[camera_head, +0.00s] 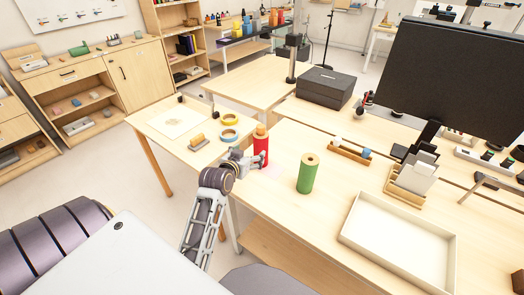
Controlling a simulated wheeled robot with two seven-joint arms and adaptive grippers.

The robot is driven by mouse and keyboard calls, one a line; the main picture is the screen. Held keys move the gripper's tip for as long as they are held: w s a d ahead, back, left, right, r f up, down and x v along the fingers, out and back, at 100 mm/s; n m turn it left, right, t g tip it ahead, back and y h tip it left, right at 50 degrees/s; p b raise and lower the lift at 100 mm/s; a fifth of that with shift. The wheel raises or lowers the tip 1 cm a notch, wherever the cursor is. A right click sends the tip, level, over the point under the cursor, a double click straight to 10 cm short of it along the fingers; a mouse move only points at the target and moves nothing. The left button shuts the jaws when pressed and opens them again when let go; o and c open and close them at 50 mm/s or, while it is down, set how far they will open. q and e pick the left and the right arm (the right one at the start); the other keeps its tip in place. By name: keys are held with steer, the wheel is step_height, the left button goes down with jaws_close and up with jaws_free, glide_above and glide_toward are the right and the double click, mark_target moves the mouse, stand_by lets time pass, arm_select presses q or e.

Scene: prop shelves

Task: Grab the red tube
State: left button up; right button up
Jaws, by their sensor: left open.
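The red tube (261,148) stands upright on the near desk, at its left edge, with a tan top. My left gripper (254,160) is open right at the tube's left and front side, at about its lower half. Its fingers overlap the tube in the picture. I cannot tell whether they touch it. A green tube (307,175) stands upright to the right, apart from the gripper. My right gripper is not in view.
A white tray (401,238) lies on the desk's front right. A monitor (449,75), a wooden holder (411,180) and a black box (325,87) stand farther back. Tape rolls (229,135) lie on the side table at left. Bare desk surrounds the green tube.

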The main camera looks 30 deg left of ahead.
mark_target(258, 147)
arm_select(q)
steer(key=shift+w, duration=0.1)
steer(key=shift+x, duration=4.25)
steer(key=shift+f, duration=0.15)
steer(key=shift+f, duration=0.1)
steer(key=shift+x, duration=2.45)
steer(key=shift+f, duration=0.15)
steer(key=c, duration=1.3)
